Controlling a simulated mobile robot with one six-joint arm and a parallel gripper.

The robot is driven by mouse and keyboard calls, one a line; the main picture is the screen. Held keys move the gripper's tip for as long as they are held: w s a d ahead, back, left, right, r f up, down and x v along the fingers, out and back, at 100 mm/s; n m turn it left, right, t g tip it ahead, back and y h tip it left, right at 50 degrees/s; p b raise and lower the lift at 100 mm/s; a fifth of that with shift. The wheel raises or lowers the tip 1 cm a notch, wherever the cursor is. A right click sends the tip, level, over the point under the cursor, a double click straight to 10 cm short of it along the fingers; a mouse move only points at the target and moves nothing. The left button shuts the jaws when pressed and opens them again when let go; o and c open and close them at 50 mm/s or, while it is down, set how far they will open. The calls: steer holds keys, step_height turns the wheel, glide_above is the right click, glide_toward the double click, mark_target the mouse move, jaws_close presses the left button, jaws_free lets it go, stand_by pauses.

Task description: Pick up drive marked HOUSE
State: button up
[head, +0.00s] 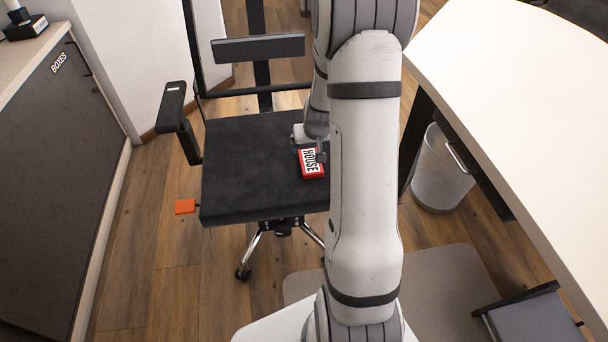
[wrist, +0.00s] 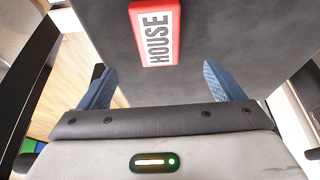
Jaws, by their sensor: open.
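The drive marked HOUSE (head: 312,163) is a small red block with a white label and black letters. It lies on the black seat of the office chair (head: 240,160), near the seat's right side. It also shows at the top middle of the wrist view (wrist: 155,32), beyond the fingertips. My gripper (wrist: 162,80) is open, with its two blue fingers apart and nothing between them. In the head view my gripper (head: 310,148) is at the drive's far edge, partly hidden by my arm. I cannot tell its exact height above the seat.
A white desk (head: 530,90) stands at the right, with a mesh bin (head: 441,170) below its edge. The chair's armrest (head: 176,105) rises on the left. A dark cabinet marked BOXES (head: 50,170) stands at the far left. Wooden floor is open between cabinet and chair.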

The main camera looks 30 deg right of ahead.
mark_target(310, 162)
steer(key=x, duration=0.2)
steer(key=b+x, duration=0.1)
steer(key=shift+s+d+f, duration=0.1)
steer(key=shift+d+f, duration=0.1)
steer(key=shift+f, duration=0.2)
steer(key=b+x, duration=0.1)
steer(key=x, duration=0.1)
steer(key=b+x, duration=0.1)
steer(key=x, duration=0.1)
steer(key=b+x, duration=0.1)
steer(key=shift+a+f, duration=0.2)
steer(key=shift+f, duration=0.3)
steer(key=shift+s+r, duration=0.1)
steer(key=c, duration=1.2)
